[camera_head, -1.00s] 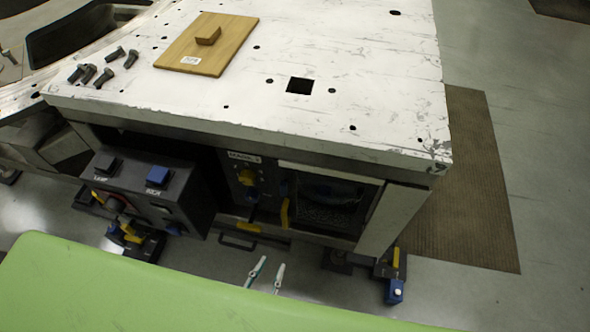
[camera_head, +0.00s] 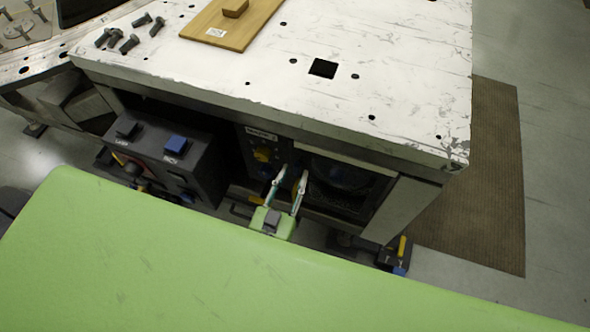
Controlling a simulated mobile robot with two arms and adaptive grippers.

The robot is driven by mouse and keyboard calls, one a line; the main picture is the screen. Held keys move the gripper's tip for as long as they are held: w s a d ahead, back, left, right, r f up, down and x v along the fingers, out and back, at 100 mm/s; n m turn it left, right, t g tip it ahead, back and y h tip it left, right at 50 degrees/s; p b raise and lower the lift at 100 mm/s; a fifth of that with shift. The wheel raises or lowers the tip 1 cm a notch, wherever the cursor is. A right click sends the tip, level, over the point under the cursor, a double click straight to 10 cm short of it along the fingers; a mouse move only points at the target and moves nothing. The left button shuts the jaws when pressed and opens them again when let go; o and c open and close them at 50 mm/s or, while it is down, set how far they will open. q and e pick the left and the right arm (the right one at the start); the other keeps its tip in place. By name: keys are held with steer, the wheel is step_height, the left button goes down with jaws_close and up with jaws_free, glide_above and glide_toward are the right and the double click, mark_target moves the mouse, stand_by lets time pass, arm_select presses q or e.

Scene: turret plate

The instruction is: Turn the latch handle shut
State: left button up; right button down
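The latch handle is a small yellow lever (camera_head: 296,188) on the front of the cabinet, at the left side of a dark windowed door (camera_head: 345,185). My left gripper (camera_head: 293,171) is in front of it, with its two pale fingers spread and pointing up towards the cabinet front. The lever shows partly between the fingers, close to the right one. I cannot tell whether a finger touches it. My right gripper is not in view.
The white plate top (camera_head: 400,70) overhangs the cabinet. A dark control box (camera_head: 160,160) with a blue button stands left of the gripper. A yellow knob (camera_head: 262,155) is just above left. A wooden board (camera_head: 250,30) and several bolts (camera_head: 130,43) lie on top. A brown mat (camera_head: 485,180) lies on the right.

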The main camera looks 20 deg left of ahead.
arm_select(q)
steer(key=shift+w, duration=0.85)
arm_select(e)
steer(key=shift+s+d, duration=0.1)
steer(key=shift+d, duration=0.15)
arm_select(q)
steer(key=shift+c, duration=0.7)
jaws_close()
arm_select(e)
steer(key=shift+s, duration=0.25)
